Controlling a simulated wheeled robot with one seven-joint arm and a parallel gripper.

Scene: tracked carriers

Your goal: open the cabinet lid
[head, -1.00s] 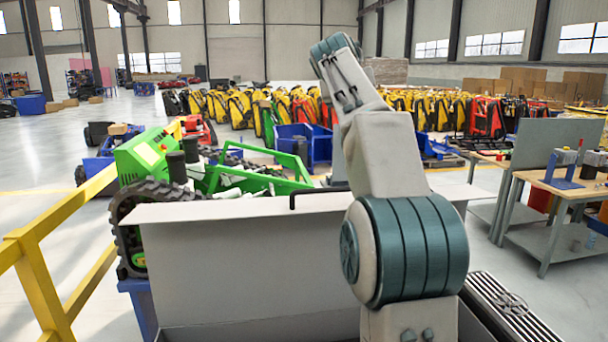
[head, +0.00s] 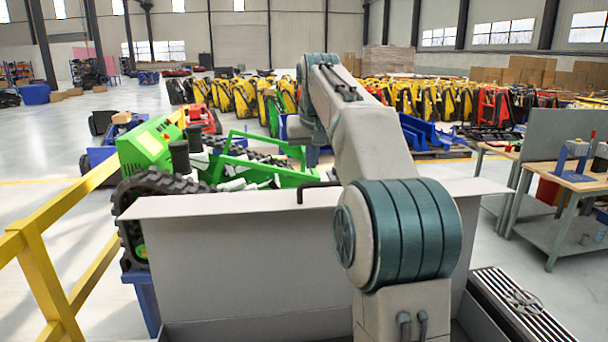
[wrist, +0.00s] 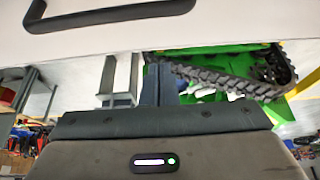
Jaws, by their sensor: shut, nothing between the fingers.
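The cabinet lid (head: 250,260) is a pale grey panel standing raised in the head view, its inner side towards me. Its dark bar handle (head: 304,188) shows just above the top edge. In the wrist view the lid (wrist: 220,28) crosses the top, with the black handle (wrist: 110,15) on its face. My gripper (wrist: 158,72) is shut and empty, apart from the handle in that picture.
A green tracked carrier (head: 150,145) stands close behind the lid at left. A yellow railing (head: 45,255) runs along the left. Workbenches (head: 570,180) stand at right. A dark vent grille (head: 525,303) lies at the cabinet's right side. Open floor lies beyond at left.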

